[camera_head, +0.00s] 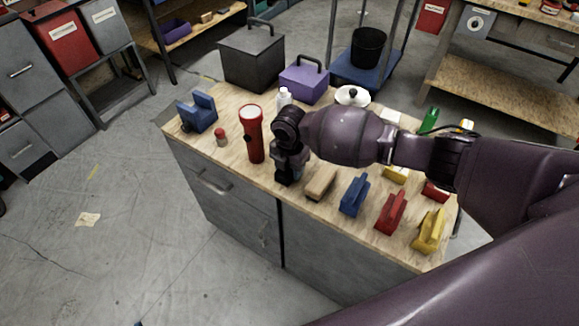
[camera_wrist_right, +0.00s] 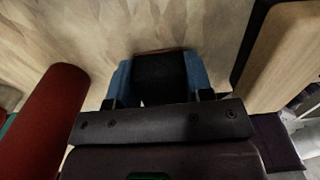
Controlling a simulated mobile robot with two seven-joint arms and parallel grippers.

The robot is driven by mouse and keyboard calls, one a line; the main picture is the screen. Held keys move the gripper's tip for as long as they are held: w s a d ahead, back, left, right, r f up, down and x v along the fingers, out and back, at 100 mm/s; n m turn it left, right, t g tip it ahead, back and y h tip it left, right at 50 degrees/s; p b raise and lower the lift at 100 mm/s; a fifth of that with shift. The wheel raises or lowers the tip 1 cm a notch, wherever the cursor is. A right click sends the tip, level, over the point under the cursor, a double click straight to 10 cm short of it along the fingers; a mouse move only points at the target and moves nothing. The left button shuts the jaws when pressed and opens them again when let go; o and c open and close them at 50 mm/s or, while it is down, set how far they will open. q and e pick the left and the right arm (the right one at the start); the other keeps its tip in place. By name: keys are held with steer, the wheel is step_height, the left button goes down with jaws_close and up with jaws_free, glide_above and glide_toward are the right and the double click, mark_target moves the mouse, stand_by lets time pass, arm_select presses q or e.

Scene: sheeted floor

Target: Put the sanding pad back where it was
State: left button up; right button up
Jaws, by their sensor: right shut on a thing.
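My right gripper (camera_head: 284,178) points down at the front part of the workbench top (camera_head: 340,222), between a red flashlight (camera_head: 253,135) and a wooden block (camera_head: 321,183). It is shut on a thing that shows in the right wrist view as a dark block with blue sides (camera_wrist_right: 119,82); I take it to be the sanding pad. The head view mostly hides it behind my gripper, and I cannot tell whether it touches the bench. My left gripper is not in view.
Blue (camera_head: 354,196), red (camera_head: 391,213) and yellow (camera_head: 430,232) handled blocks stand right of the wooden block. A blue cradle (camera_head: 197,112) and a small red-topped jar (camera_head: 221,136) stand at left. Black (camera_head: 252,60) and purple (camera_head: 304,84) boxes stand behind.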

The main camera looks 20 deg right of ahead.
steer(key=shift+f, duration=0.15)
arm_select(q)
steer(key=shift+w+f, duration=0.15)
arm_select(e)
steer(key=o, duration=1)
steer(key=shift+o, duration=0.2)
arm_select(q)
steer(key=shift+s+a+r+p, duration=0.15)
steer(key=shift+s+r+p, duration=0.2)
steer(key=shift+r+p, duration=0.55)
arm_select(e)
step_height(320, 180, up, 12)
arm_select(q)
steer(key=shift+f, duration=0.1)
